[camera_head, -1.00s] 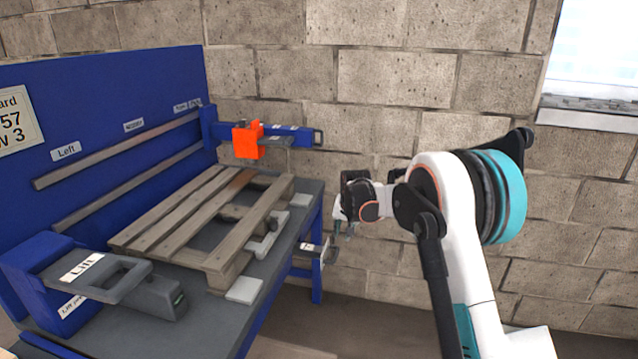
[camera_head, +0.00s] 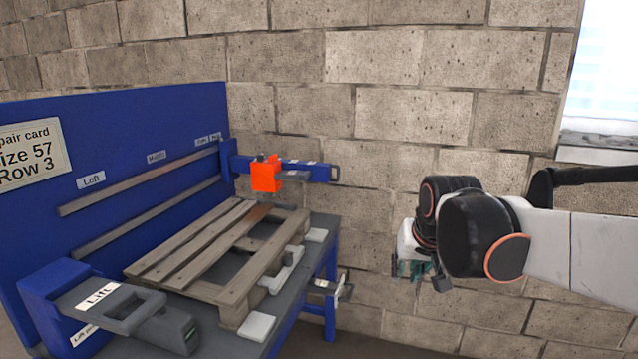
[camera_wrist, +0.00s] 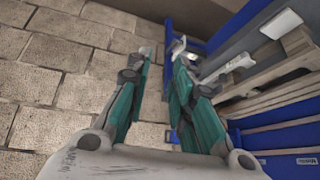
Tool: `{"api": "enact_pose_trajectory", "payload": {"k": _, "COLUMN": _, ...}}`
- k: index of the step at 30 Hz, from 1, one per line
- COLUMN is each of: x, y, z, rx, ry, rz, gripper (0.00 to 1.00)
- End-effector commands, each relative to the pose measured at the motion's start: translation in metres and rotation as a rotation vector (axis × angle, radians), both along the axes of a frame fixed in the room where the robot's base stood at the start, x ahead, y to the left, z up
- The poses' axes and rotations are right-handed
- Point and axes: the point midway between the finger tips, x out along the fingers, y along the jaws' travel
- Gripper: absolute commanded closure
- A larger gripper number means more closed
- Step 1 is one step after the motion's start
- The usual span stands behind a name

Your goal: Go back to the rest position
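My gripper (camera_head: 418,268) hangs in free air at the right of the bench in the head view, in front of the block wall. In the wrist view my gripper (camera_wrist: 163,65) shows its two teal-padded fingers apart, with only wall and background between them. It holds nothing. My arm reaches in from the right edge of the head view.
A wooden pallet (camera_head: 190,247) lies on the blue bench (camera_head: 322,240). An orange block (camera_head: 266,175) sits on a blue gantry rail (camera_head: 305,170) above its far end. A grey "Lift" handle (camera_head: 130,308) stands at the near left. Free room lies between bench and arm.

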Motion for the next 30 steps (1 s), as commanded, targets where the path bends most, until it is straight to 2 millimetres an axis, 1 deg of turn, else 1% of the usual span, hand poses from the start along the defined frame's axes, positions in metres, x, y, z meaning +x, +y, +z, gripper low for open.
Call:
{"api": "enact_pose_trajectory", "payload": {"k": 1, "x": -0.020, "y": -0.002, "z": 0.001, "rx": -0.006, "ry": -0.005, "rz": 0.006, "gripper": 0.79}}
{"api": "enact_pose_trajectory", "payload": {"k": 5, "x": -0.064, "y": -0.007, "z": 0.001, "rx": -0.022, "ry": -0.019, "rz": 0.026, "gripper": 0.79}}
{"api": "enact_pose_trajectory", "payload": {"k": 9, "x": -0.110, "y": -0.011, "z": -0.006, "rx": -0.041, "ry": -0.035, "rz": 0.047, "gripper": 0.79}}
{"api": "enact_pose_trajectory", "payload": {"k": 15, "x": -0.170, "y": -0.016, "z": -0.026, "rx": -0.067, "ry": -0.056, "rz": 0.076, "gripper": 0.79}}
{"api": "enact_pose_trajectory", "payload": {"k": 18, "x": -0.192, "y": -0.018, "z": -0.038, "rx": -0.079, "ry": -0.065, "rz": 0.088, "gripper": 0.79}}
{"api": "enact_pose_trajectory", "payload": {"k": 21, "x": -0.207, "y": -0.019, "z": -0.047, "rx": -0.087, "ry": -0.071, "rz": 0.095, "gripper": 0.79}}
{"api": "enact_pose_trajectory", "payload": {"k": 24, "x": -0.216, "y": -0.019, "z": -0.052, "rx": -0.092, "ry": -0.075, "rz": 0.100, "gripper": 0.79}}
{"api": "enact_pose_trajectory", "payload": {"k": 30, "x": -0.219, "y": -0.019, "z": -0.054, "rx": -0.094, "ry": -0.076, "rz": 0.104, "gripper": 0.79}}
